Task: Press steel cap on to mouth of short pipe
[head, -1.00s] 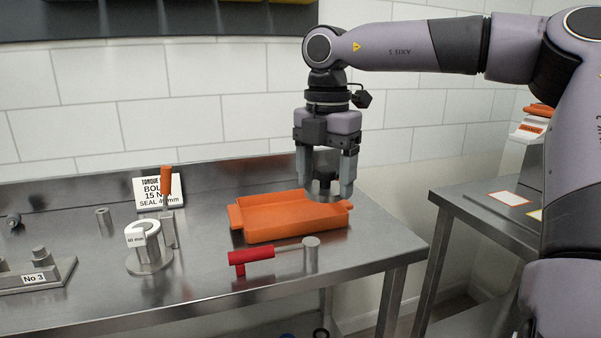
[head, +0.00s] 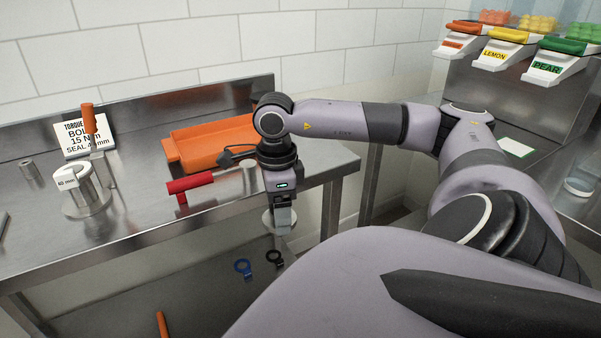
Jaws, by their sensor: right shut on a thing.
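My right gripper (head: 283,224) points down just off the front edge of the steel table. Its jaws are shut on a round steel piece (head: 268,222), which looks like the steel cap; the jaws partly hide it. A short upright steel pipe on a round foot (head: 88,207) stands on the table at the left, with a white "60 mm" collar (head: 68,179) around its top. I cannot tell for sure that this is the task's short pipe. The held piece is well to the right of it, apart from it. My left gripper is not in view.
An orange tray (head: 172,152) lies at the back of the table. A red-handled tool (head: 190,183) lies in front of it. A sign (head: 78,143) stands behind the pipe. Depositor bins (head: 490,52) are at upper right.

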